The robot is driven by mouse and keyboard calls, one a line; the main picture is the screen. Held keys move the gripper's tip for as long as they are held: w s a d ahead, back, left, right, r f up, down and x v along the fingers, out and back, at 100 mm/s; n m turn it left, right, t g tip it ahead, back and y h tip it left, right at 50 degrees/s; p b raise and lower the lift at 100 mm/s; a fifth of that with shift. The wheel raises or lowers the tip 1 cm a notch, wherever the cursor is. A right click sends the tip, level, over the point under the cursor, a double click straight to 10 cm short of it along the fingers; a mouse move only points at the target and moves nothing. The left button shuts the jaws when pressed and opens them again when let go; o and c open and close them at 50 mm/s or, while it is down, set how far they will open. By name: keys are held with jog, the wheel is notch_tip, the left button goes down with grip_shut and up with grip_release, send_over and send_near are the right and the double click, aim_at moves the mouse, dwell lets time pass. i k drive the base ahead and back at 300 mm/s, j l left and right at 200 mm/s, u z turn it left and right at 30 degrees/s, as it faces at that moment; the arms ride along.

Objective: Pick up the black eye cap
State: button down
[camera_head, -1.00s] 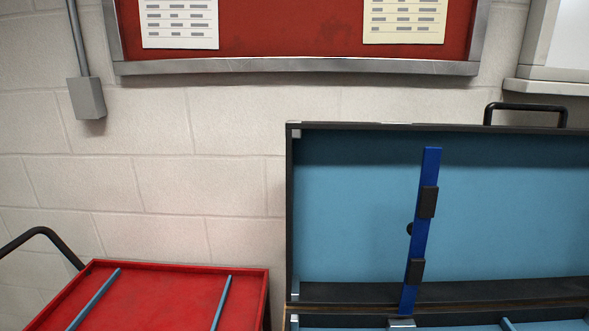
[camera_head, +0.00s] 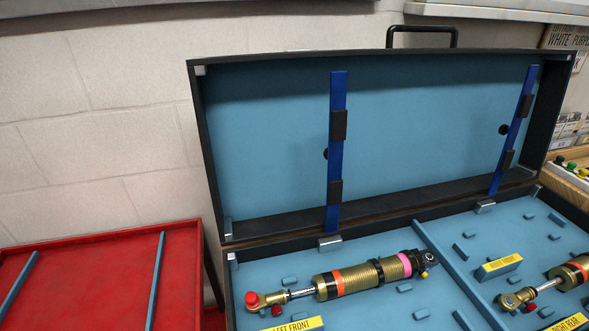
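I cannot clearly single out a black eye cap. A wooden tray (camera_head: 570,181) at the right edge holds several small round caps (camera_head: 572,167), green, yellow and others, too small to tell apart fully. A gold shock (camera_head: 350,279) lies in the open case with a red cap (camera_head: 251,298) on its left eye. Its right end (camera_head: 418,259) is black, with a dark round face and a small yellow part. My gripper is not in view.
The black case (camera_head: 205,150) stands open, its blue-lined lid upright with two blue straps (camera_head: 335,110). Yellow labels (camera_head: 498,266) and blue blocks sit in its compartments. A red tray (camera_head: 95,262) with blue dividers is at left. A sign and small bins are at far right.

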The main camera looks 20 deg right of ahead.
aim_at(560, 160)
jog(key=z, duration=1.5)
